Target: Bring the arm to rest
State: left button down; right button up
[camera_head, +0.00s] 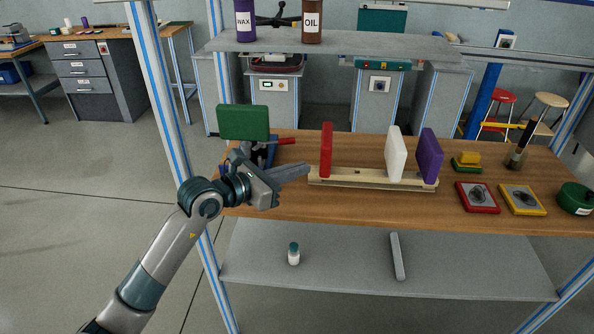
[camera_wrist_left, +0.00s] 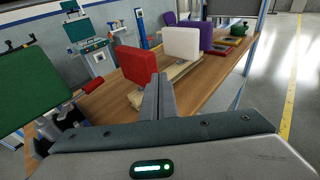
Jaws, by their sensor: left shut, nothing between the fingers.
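My left arm comes in from the lower left of the head view. Its gripper (camera_head: 292,172) is shut and empty, just over the left part of the wooden workbench (camera_head: 380,207). In the left wrist view its two fingers (camera_wrist_left: 156,98) lie together, pointing toward the wooden rack. A red panel (camera_head: 326,149), a white panel (camera_head: 395,153) and a purple panel (camera_head: 430,155) stand upright on the rack (camera_head: 365,179). A green panel (camera_head: 243,122) is at the bench's left end, behind my wrist, over a dark device that is partly hidden. My right gripper is not seen.
On the bench's right are a red tray (camera_head: 477,210), a yellow tray (camera_head: 522,212) and a green round container (camera_head: 576,198). A shelf (camera_head: 330,43) above holds a WAX bottle (camera_head: 244,20) and an OIL bottle (camera_head: 312,21). Blue-striped posts (camera_head: 165,100) frame the bench.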

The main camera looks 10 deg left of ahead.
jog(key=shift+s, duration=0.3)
